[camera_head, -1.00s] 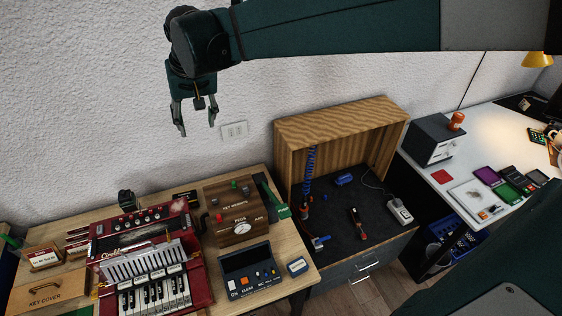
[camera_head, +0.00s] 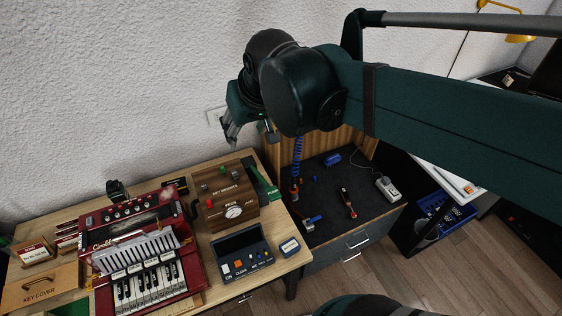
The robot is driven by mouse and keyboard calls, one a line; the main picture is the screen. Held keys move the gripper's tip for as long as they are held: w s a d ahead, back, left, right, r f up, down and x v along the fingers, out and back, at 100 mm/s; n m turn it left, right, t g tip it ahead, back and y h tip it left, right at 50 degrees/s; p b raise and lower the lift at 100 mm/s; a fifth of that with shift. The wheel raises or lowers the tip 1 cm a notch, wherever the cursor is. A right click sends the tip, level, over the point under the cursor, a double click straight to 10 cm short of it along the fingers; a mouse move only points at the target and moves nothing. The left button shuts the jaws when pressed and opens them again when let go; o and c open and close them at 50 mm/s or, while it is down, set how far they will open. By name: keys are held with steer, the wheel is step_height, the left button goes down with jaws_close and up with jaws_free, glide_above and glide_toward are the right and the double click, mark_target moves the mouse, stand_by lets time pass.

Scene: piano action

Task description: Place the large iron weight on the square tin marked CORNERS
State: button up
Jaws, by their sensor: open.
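My gripper (camera_head: 250,136) hangs open and empty from my arm, in the air in front of the wall, above and behind the wooden box marked KEY WEIGHTS (camera_head: 228,198). A small dark, blocky object (camera_head: 116,190) stands behind the red keyboard instrument; it may be the iron weight, but I cannot tell. A small square blue item with a pale label (camera_head: 290,246) lies at the table's right edge; it may be the tin, but its lettering is too small to read. My gripper touches neither.
The red keyboard instrument (camera_head: 135,225) fills the table's middle. A dark button panel (camera_head: 243,255) lies right of it, and a wooden key cover (camera_head: 38,290) at the left. A dark-topped cabinet (camera_head: 345,218) with tools adjoins the table. My arm hides much of the right side.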

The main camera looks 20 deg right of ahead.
steer(key=s+d+f+t, duration=0.1)
steer(key=s+d+f, duration=0.4)
steer(key=s, duration=0.4)
steer(key=shift+s+d+h, duration=0.15)
steer(key=shift+s+h, duration=0.15)
steer(key=shift+s, duration=0.05)
steer(key=shift+o, duration=0.2)
steer(key=shift+f, duration=0.1)
